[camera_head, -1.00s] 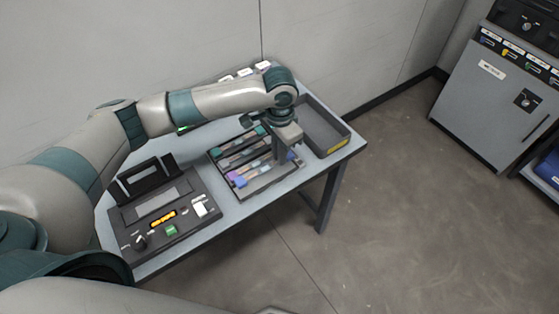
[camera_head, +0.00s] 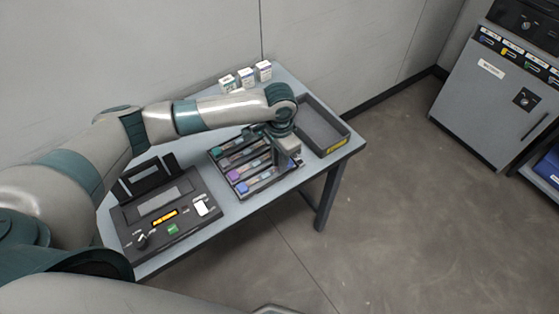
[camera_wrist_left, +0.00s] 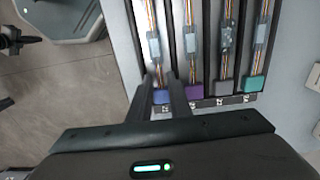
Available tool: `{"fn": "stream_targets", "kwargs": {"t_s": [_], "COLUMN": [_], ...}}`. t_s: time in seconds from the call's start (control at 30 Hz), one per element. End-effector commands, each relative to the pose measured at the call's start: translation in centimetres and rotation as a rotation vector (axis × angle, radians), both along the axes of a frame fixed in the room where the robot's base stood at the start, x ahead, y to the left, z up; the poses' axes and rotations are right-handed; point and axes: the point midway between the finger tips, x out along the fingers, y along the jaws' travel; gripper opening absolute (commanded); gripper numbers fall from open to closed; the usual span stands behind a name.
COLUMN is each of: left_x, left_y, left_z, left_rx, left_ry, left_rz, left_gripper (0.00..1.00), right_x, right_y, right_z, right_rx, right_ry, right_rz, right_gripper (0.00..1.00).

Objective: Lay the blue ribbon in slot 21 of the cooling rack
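The blue ribbon (camera_wrist_left: 150,48) lies along the front slot of the dark cooling rack (camera_head: 262,193), at the left side of the wrist view. It has a blue end block (camera_wrist_left: 162,97) and a pale sleeve. My left gripper (camera_wrist_left: 159,76) points down at the rack's right end, its fingers closed in on either side of the ribbon by that block. Its blue-purple far end (camera_head: 239,188) shows in the head view. Other ribbons with purple (camera_wrist_left: 194,92), grey (camera_wrist_left: 222,88) and teal (camera_wrist_left: 253,84) end blocks lie in the neighbouring slots. Slot numbers are not readable.
A black splicer (camera_head: 190,228) with its lid up stands left of the rack. A grey open bin (camera_head: 340,143) stands close on the right. Three small boxes (camera_head: 247,77) stand at the back of the table. A grey cabinet (camera_head: 478,100) stands apart at right.

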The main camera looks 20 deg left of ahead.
Motion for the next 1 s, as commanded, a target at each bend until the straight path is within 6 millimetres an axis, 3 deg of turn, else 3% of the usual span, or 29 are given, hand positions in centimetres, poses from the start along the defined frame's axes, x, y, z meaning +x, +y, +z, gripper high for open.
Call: {"fn": "stream_targets", "kwargs": {"t_s": [0.37,0.8,1.0], "left_x": [0.1,0.1,0.1], "left_y": [0.0,0.0,0.0], "left_z": [1.9,9.2,11.5], "left_rx": [-0.001,-0.001,-0.001], "left_ry": [-0.002,-0.003,-0.001], "left_rz": [0.001,-0.001,0.001], "left_gripper": [0.27,0.27,0.27], "right_x": [0.0,0.0,0.0], "right_y": [0.5,0.7,0.5], "right_z": [-0.5,-1.7,-2.0], "right_rx": [0.005,0.007,0.005], "right_ry": [0.000,0.000,-0.001], "right_rz": [-0.001,0.000,0.000], "right_gripper": [0.00,0.00,0.00]}}
